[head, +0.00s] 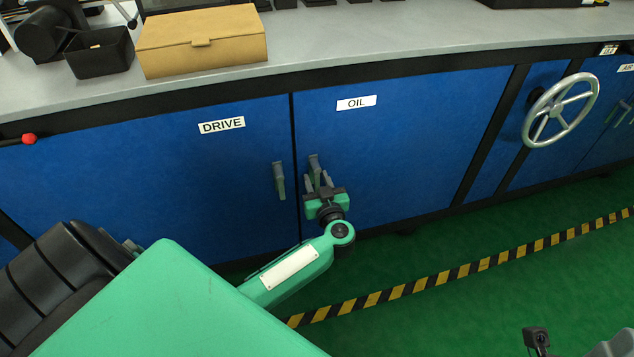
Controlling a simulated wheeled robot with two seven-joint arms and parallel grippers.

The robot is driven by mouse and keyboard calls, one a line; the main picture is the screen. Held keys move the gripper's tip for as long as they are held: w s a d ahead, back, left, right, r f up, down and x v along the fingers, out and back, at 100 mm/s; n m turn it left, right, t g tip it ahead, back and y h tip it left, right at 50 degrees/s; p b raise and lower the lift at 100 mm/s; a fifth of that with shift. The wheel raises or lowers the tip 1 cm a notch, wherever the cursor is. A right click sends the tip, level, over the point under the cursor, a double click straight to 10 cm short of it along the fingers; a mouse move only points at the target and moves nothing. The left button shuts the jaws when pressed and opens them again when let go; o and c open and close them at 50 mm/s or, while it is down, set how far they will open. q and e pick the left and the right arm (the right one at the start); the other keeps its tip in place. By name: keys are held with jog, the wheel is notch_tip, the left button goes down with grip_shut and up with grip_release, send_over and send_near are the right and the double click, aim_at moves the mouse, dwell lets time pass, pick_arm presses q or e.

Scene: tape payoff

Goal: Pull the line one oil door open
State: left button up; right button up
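The oil door (410,150) is a blue cabinet front with a white OIL label. It looks closed, flush with the cabinet front. Its upright grey handle (314,163) is near the door's left edge. My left gripper (319,177) is at this handle, with its two fingers apart and pointing at the door. The handle's lower part lies between or just behind the fingers; I cannot tell whether they touch it.
The DRIVE door (200,180), with its own handle (279,180), is just left. A silver handwheel (561,110) is on the right. A cardboard box (203,45) and a black bin (100,55) stand on the grey counter. Green floor with a striped tape line (450,281) lies clear in front.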

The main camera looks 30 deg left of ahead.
pick_arm(q)
jog(key=shift+w+a, duration=0.15)
jog(key=shift+a, duration=0.05)
grip_shut()
dwell(0.3)
